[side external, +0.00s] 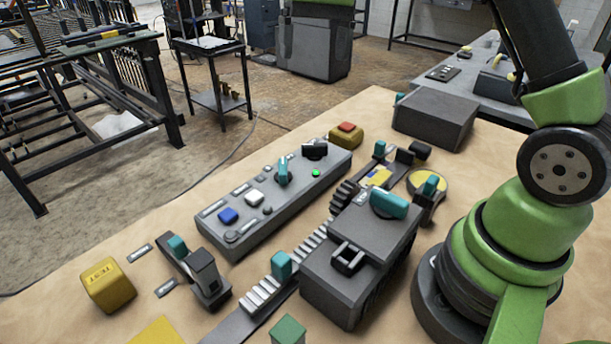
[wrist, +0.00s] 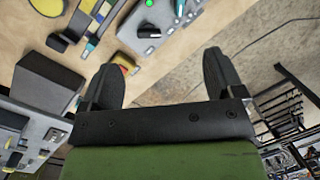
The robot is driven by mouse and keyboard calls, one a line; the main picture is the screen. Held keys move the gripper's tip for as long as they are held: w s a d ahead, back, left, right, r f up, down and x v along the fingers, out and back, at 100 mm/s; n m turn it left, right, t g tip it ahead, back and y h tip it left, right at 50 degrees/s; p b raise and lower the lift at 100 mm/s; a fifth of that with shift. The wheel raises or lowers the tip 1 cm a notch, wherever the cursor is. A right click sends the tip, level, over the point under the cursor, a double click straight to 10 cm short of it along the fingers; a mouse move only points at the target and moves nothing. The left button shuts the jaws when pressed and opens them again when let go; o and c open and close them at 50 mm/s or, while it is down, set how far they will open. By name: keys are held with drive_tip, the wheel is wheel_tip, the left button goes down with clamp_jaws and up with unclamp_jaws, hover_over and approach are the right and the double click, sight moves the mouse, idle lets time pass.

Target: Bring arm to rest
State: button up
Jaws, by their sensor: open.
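My gripper (wrist: 160,82) shows in the wrist view, with its two dark fingers apart and nothing between them. In the side external view the gripper itself is out of frame; only my green and black arm shows at the right. In the wrist view the wooden table is beyond the fingers, with a red-topped yellow button (wrist: 124,64) just past the left finger. A grey control panel (side external: 230,232) with a lit green light stands mid-table. A dark grey housing with a teal handle (side external: 388,203) stands right of it, beside a toothed rack (side external: 285,275).
A yellow block marked TEST (side external: 107,285) stands at the front left, near a small dark lever unit (side external: 206,277). A dark grey box (side external: 435,118) stands at the table's back right. The wooden table (side external: 175,228) has bare room along its left edge.

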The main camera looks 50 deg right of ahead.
drive_tip(key=s+a+r+n+t, duration=0.25)
drive_tip(key=s+a+r, duration=0.25)
drive_tip(key=s+r, duration=0.3)
drive_tip(key=s+a+f+t, duration=0.1)
drive_tip(key=s+f+t, duration=0.1)
drive_tip(key=s, duration=0.4)
drive_tip(key=s+a+f+t, duration=0.1)
drive_tip(key=s+a+t, duration=0.1)
drive_tip(key=s, duration=0.5)
drive_tip(key=shift+f+t, duration=0.4)
drive_tip(key=shift+t, duration=0.25)
drive_tip(key=shift+c, duration=0.4)
